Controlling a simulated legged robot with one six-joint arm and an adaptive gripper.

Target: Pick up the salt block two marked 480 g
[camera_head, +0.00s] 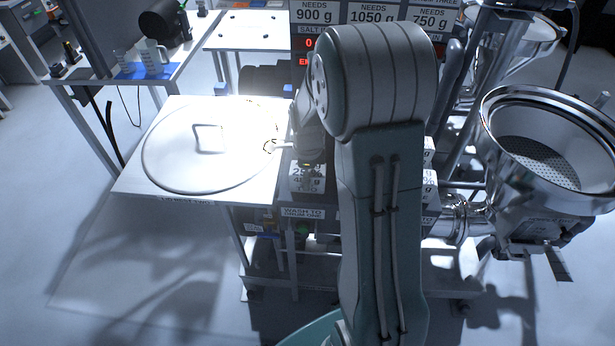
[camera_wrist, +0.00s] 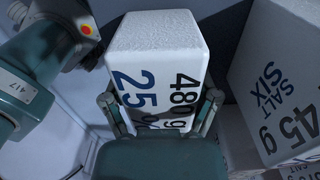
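The white salt block marked 480 g (camera_wrist: 160,75) is between the two fingers of my gripper (camera_wrist: 160,108) in the wrist view. Its front also carries a blue 25. One finger is on its left side and one on its right. The frames do not show whether the fingers press on it. In the head view the block (camera_head: 308,178) is partly hidden below my gripper (camera_head: 306,160), in the rack beside the white table. The block's lower end is hidden by the gripper's palm in the wrist view.
A block marked Salt Six, 45 g (camera_wrist: 280,85), stands close on the right in the wrist view. A white table (camera_head: 135,180) with a large round lid (camera_head: 180,160) is to the left. A steel hopper (camera_head: 550,150) is to the right. The display panel (camera_head: 310,15) stands behind.

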